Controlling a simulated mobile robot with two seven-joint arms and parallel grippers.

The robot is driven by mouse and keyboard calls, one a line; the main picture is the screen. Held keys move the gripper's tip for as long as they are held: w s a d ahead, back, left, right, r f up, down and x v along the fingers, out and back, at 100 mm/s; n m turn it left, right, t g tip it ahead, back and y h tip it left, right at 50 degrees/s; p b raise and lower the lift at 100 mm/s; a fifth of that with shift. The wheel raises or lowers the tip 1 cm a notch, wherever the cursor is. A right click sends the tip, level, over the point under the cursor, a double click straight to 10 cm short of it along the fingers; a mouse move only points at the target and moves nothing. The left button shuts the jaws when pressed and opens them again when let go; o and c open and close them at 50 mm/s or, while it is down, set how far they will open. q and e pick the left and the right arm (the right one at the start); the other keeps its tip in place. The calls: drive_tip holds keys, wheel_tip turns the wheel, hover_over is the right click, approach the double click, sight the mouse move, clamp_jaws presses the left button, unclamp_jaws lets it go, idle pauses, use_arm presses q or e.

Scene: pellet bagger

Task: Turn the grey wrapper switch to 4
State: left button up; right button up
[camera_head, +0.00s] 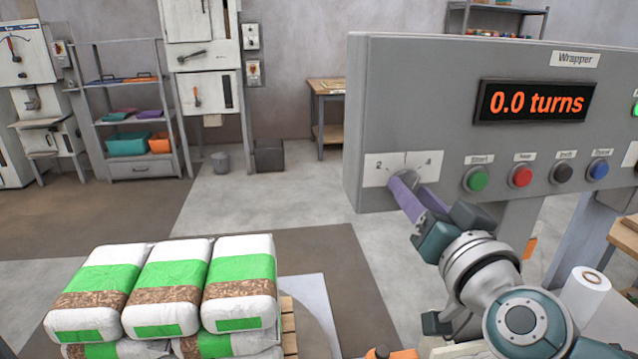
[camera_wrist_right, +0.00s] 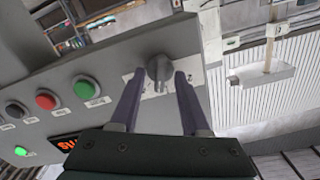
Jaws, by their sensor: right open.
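The grey wrapper switch (camera_head: 411,178) is a small knob at the lower left of the grey wrapper panel (camera_head: 420,100). Its white label shows 2 on the left and 4 on the right. Which number it points to I cannot tell. My right gripper (camera_head: 404,187) is at the switch, its purple finger covering part of it. In the right wrist view the switch (camera_wrist_right: 158,70) stands between the two open fingers (camera_wrist_right: 159,76), with a gap visible on at least one side. Contact is not clear. My left gripper is not in view.
Right of the switch are a green button (camera_head: 476,179), red button (camera_head: 521,175), black button (camera_head: 562,172) and blue button (camera_head: 598,169). The display (camera_head: 534,102) reads 0.0 turns. Stacked white-and-green bags (camera_head: 165,285) stand at lower left. Open floor lies behind them.

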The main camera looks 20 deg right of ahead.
drive_tip(key=shift+c, duration=0.3)
clamp_jaws()
idle(0.3)
drive_tip(key=m, duration=0.5)
drive_tip(key=shift+m, duration=0.4)
drive_tip(key=shift+o, duration=0.3)
unclamp_jaws()
